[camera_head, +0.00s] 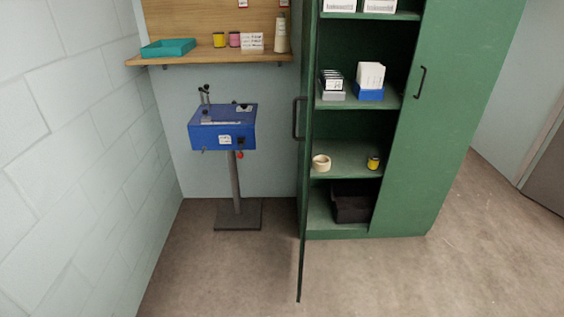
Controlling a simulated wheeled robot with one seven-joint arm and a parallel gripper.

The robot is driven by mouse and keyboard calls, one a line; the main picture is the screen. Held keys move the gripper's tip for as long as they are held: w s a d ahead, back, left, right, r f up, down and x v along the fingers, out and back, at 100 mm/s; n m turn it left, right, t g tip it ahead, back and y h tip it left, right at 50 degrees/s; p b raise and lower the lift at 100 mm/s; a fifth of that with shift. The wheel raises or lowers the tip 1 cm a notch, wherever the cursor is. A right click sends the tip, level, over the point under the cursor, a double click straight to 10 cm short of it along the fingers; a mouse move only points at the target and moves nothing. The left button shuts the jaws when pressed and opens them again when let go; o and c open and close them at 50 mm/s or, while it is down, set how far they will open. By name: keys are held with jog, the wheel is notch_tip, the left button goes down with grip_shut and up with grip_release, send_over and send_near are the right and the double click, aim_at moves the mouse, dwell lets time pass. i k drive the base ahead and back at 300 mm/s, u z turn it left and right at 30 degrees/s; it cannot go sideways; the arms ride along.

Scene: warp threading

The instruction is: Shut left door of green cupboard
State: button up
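The green cupboard (384,232) stands right of the middle in the head view. Its left door (303,200) is swung open and points out toward me, seen almost edge-on, with its lower corner low in the picture. A dark handle (296,118) sits on the left side of this door. The right door (440,130) is shut and has a dark handle (420,82). The open left half shows the shelves. The top of the cupboard is out of the picture. My gripper and arm are not in view.
A blue box device (222,130) on a grey stand (237,212) stands left of the open door. A wooden shelf (200,58) with a teal tray (168,48) is above it. A block wall (75,160) bounds the left. The floor (400,285) in front is clear.

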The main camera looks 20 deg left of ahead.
aim_at(316, 5)
jog(key=k, duration=0.7)
jog(key=u, duration=0.75)
jog(key=i, duration=1.6)
